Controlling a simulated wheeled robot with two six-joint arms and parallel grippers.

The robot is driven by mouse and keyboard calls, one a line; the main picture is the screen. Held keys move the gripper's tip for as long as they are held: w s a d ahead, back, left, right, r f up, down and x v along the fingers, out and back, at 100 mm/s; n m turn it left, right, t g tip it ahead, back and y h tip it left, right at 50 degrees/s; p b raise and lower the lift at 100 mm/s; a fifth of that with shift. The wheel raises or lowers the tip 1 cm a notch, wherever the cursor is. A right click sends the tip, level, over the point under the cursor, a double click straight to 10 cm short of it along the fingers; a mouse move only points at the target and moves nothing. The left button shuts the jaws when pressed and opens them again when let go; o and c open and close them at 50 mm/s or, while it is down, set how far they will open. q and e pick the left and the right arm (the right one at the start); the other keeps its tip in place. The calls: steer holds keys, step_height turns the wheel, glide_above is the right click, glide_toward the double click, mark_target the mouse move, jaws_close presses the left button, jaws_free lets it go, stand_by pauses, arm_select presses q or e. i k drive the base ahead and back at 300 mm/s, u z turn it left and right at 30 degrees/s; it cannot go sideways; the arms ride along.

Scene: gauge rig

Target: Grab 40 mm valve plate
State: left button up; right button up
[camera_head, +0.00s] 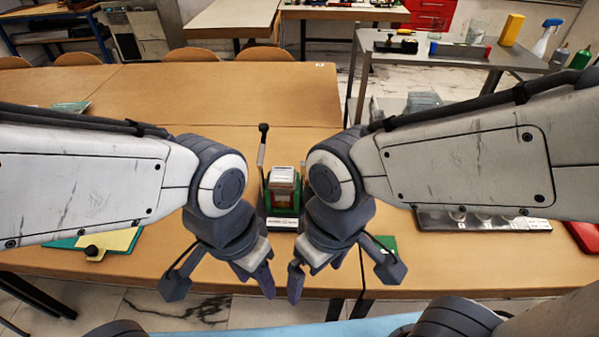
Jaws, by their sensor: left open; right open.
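No part can be picked out for certain as the 40 mm valve plate. A green rig (281,222) with a pale block on top and an upright lever (262,150) stands on the table between my arms. A metal tray (440,221) with several round pieces along its far side lies at the right, partly hidden by my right arm. My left gripper (222,284) is open and empty over the table's front edge, left of the rig. My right gripper (343,277) is open and empty, just right of it.
Yellow and teal sheets (118,239) lie at the left with a dark knob on them. A red object (584,236) is at the right edge. The wooden table (215,95) is clear behind the rig.

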mark_target(280, 175)
steer(key=k, duration=0.6)
steer(key=u, duration=0.5)
steer(key=i, duration=1.05)
steer(key=u, duration=0.3)
